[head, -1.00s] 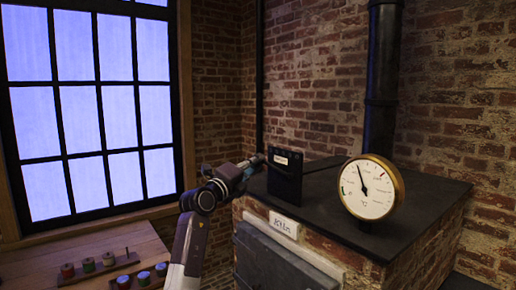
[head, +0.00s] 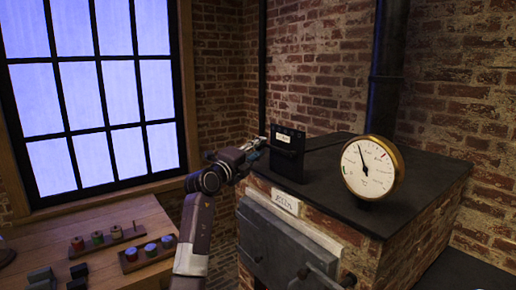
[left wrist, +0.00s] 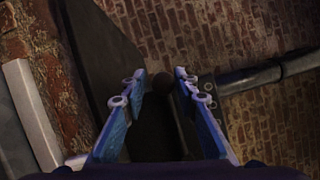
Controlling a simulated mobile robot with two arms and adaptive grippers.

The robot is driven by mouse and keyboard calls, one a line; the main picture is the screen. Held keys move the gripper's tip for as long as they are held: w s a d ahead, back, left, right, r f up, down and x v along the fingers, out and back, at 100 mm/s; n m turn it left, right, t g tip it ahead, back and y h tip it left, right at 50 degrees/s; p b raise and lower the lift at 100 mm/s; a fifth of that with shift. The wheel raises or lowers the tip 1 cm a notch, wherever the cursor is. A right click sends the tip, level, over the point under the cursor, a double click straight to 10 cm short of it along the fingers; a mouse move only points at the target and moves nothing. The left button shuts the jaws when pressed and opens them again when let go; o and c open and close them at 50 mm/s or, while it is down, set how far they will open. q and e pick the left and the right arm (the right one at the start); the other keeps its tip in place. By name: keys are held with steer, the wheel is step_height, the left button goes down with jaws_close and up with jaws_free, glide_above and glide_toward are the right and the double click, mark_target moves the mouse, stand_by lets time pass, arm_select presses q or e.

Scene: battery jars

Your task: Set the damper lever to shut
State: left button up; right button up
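The damper is a dark upright plate or box with a small white label (head: 287,138), standing on the kiln's black top. My left gripper (head: 259,144) is at the left side of this box in the head view. In the left wrist view the two blue fingers are apart, so the left gripper (left wrist: 160,80) is open. The lever's setting cannot be read. My right gripper is not in view.
The brick kiln has a black top (head: 330,205), a white name plate (head: 285,201) and a grey door (head: 280,250). A round brass-rimmed gauge (head: 372,167) stands right of the damper, before a dark flue pipe (head: 387,85). A wooden bench (head: 120,222) with spools and jars is at lower left.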

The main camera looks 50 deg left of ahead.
arm_select(q)
steer(key=shift+o, duration=0.8)
steer(key=shift+r, duration=0.1)
steer(key=v, duration=1.2)
